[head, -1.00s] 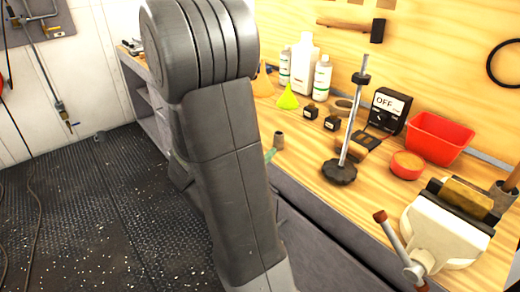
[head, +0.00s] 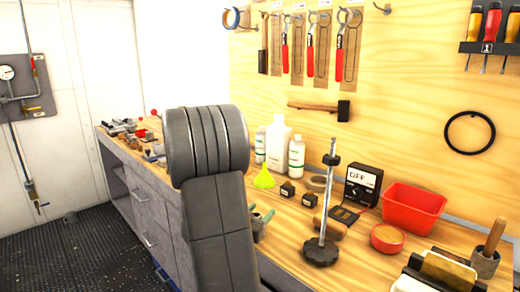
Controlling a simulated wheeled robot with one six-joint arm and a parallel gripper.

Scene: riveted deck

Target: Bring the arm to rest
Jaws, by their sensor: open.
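My arm (head: 215,200) stands upright in the middle of the head view, with its thick rounded joint at the top and a grey link running down out of the picture. My gripper is not seen; the arm may hide it. A small grey-green thing (head: 258,226) shows just right of the arm at the bench edge, partly covered; I cannot tell what it is.
A wooden workbench runs along the wall, with a red bin (head: 413,208), a round red tin (head: 387,238), a stand with an upright rod (head: 322,250), an OFF box (head: 363,186) and white bottles (head: 277,145). Dark floor (head: 75,250) is open at left.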

